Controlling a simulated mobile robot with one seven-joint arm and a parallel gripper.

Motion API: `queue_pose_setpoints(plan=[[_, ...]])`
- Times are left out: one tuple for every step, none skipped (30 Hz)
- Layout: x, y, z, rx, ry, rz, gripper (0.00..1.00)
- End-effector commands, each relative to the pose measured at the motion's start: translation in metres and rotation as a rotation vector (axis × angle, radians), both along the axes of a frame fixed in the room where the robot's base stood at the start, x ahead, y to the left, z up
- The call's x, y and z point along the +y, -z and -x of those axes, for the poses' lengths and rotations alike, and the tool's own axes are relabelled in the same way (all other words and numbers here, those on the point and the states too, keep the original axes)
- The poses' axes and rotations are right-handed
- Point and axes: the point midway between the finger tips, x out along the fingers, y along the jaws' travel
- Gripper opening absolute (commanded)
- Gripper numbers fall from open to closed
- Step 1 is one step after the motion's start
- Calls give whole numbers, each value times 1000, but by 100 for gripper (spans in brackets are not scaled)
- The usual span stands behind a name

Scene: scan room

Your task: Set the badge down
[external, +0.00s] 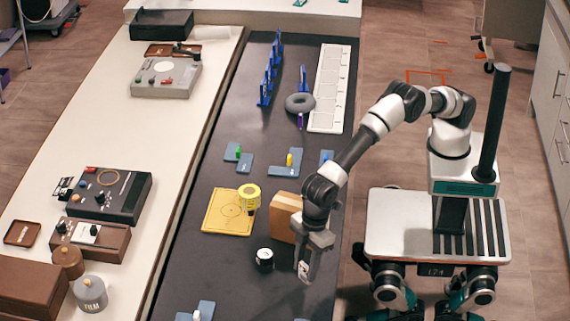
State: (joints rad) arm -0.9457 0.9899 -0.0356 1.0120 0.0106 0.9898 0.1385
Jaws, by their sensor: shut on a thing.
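My gripper (306,274) is at the right side of the dark counter, low in the picture, pointing down. It is shut on a small white badge (304,269) with a dark reddish mark. The gripper partly covers the badge. The gap between the badge and the surface below is hard to judge from this angle. A black-and-white cylinder (264,260) stands on the counter to the left of the gripper.
A wooden block (284,217) stands just behind the gripper. A yellow board (226,213) with a yellow-and-black round item (249,198) lies left of it. Blue-grey pieces (270,162) lie farther back. The dark counter (230,275) is clear left of the cylinder.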

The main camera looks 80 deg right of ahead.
Motion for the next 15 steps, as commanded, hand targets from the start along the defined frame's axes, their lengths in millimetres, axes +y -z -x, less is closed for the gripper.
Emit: queue_pose_setpoints(plan=[[-1, 12, 1, 3, 0, 4, 14], [-1, 17, 1, 2, 0, 4, 14], [-1, 22, 1, 1, 0, 3, 14], [-1, 24, 1, 1, 0, 3, 14], [0, 25, 0, 1, 0, 2, 14], [0, 26, 0, 0, 0, 1, 14], [0, 26, 0, 1, 0, 1, 14], [0, 25, 0, 1, 0, 1, 14], [0, 25, 0, 1, 0, 1, 14], [0, 25, 0, 1, 0, 1, 14], [0, 25, 0, 0, 0, 1, 14], [0, 26, 0, 0, 0, 1, 14], [0, 26, 0, 0, 0, 1, 14], [0, 27, 0, 0, 0, 1, 14], [0, 29, 0, 1, 0, 1, 14]])
